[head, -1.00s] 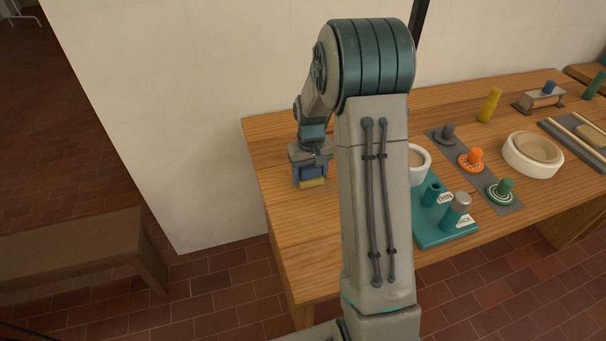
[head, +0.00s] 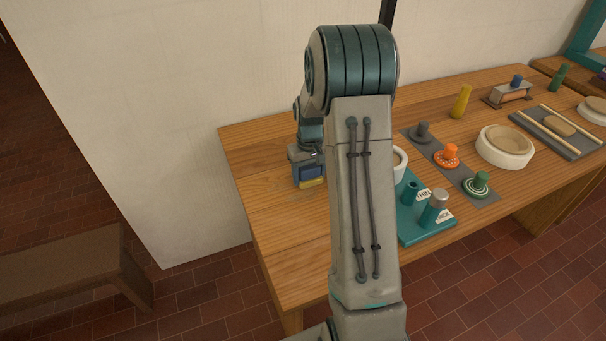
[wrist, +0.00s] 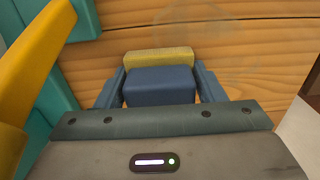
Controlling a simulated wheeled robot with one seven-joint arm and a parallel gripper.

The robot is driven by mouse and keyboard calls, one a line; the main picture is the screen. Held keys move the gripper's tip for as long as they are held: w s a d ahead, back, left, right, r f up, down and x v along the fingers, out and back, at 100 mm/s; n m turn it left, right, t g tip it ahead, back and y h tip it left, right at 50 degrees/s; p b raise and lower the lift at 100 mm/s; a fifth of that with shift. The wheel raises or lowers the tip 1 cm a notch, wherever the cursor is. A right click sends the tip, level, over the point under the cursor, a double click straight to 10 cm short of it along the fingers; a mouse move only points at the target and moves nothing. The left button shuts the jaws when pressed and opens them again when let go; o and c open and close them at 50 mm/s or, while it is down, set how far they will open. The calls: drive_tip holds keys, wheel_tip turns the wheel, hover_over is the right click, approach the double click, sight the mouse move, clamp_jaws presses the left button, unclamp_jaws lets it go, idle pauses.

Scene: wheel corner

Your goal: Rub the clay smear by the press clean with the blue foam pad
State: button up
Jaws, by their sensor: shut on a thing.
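My gripper (wrist: 160,88) is shut on the blue foam pad (wrist: 160,84), which has a yellow layer along its far side. In the head view the pad (head: 307,173) is at or just above the tabletop, left of my arm; I cannot tell whether it touches. A faint pale, streaky mark (wrist: 225,40), likely the clay smear, shows on the wood just beyond and right of the pad in the wrist view. A teal part with a yellow bar (wrist: 38,50), possibly the press, stands close at the left.
On the wooden table (head: 260,190), a teal board (head: 418,232) with labelled pegs and a white cup (head: 400,164) stand right of my arm. Beyond are a grey strip with stamps (head: 447,155) and a round bowl (head: 505,147). The table's left end looks clear.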

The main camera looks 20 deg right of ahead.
drive_tip(key=shift+d+r, duration=0.1)
drive_tip(key=shift+d, duration=0.75)
drive_tip(key=shift+a+r, duration=0.2)
drive_tip(key=shift+r+p, duration=2)
drive_tip(key=shift+r, duration=0.85)
drive_tip(key=shift+r+p, duration=1)
drive_tip(key=shift+r, duration=0.5)
